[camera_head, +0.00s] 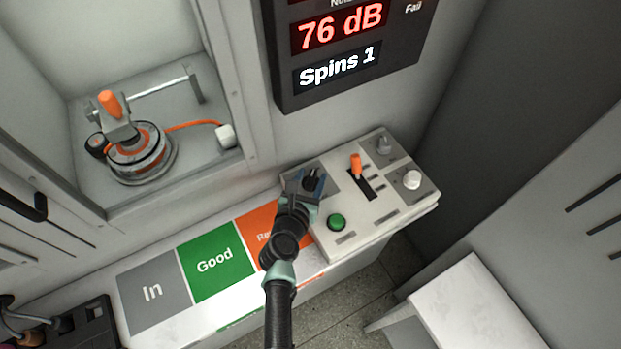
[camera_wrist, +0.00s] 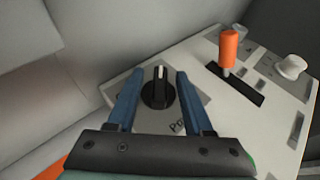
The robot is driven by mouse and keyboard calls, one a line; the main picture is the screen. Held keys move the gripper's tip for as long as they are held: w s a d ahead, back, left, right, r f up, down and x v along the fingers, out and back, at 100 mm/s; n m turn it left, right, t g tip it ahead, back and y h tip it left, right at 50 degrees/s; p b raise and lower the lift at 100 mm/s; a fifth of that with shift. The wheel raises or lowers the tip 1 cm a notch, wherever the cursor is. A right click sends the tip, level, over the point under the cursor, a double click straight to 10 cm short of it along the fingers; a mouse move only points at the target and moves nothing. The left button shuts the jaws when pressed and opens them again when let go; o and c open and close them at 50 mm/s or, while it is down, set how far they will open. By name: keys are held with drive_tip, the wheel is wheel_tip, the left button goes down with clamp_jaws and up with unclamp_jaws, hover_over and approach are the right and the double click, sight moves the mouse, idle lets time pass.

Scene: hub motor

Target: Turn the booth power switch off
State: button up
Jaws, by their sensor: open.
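The booth power switch (camera_wrist: 158,88) is a black rotary knob with a white pointer line, on a grey plate at the left of the control panel (camera_head: 350,215). In the wrist view its pointer points up, away from my gripper. Lettering beside it is partly hidden, with "PO" readable. My gripper (camera_wrist: 157,95) is open, with one blue finger on each side of the knob and a visible gap to each. In the head view my gripper (camera_head: 312,180) is over the knob and covers part of it. I cannot tell how deep the fingers reach.
An orange lever (camera_head: 356,166), a green button (camera_head: 337,222) and white knob (camera_head: 411,180) share the panel. The booth (camera_head: 190,85) holds a hub motor (camera_head: 140,152). A dark display (camera_head: 345,60) reads 76 dB, Spins 1. Coloured In and Good pads (camera_head: 214,262) lie left.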

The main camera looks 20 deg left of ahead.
clamp_jaws()
drive_tip(key=shift+d+r, duration=0.1)
idle(0.3)
